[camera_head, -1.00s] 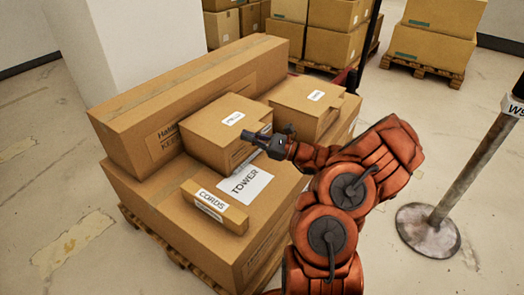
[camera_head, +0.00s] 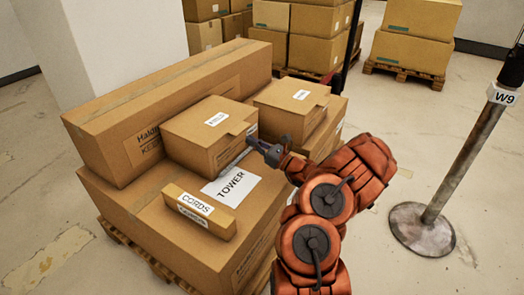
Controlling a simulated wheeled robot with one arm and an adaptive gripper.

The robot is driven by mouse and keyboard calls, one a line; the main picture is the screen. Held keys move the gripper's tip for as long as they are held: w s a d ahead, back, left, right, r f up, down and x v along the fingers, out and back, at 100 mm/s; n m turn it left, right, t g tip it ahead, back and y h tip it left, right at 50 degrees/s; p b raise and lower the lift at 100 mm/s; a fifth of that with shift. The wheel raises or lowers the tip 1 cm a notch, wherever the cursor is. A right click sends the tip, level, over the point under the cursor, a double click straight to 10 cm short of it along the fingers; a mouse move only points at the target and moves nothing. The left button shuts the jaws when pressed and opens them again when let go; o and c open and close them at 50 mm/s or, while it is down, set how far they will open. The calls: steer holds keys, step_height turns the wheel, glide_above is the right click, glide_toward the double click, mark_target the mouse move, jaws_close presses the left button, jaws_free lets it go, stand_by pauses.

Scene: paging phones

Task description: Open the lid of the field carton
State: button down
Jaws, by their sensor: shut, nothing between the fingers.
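The field carton (camera_head: 190,128) is a small brown box with a white label on top that seems to read FIELD. It sits on a large carton, in front of a long box. Its lid lies flat and closed, with a small tab (camera_head: 238,129) at the right front edge. My gripper (camera_head: 253,143) is shut and empty, at the carton's right front side just below the tab. I cannot tell whether it touches the carton. The gripper hides a little of the carton's right end.
A similar carton (camera_head: 292,92) stands behind my gripper, to the right. A small CORDS box (camera_head: 200,212) and a TOWER label (camera_head: 231,187) lie on the large carton (camera_head: 155,235). A post (camera_head: 462,160) stands at right. Open floor lies between.

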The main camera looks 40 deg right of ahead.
steer(key=shift+x, duration=1.2)
steer(key=shift+r, duration=0.1)
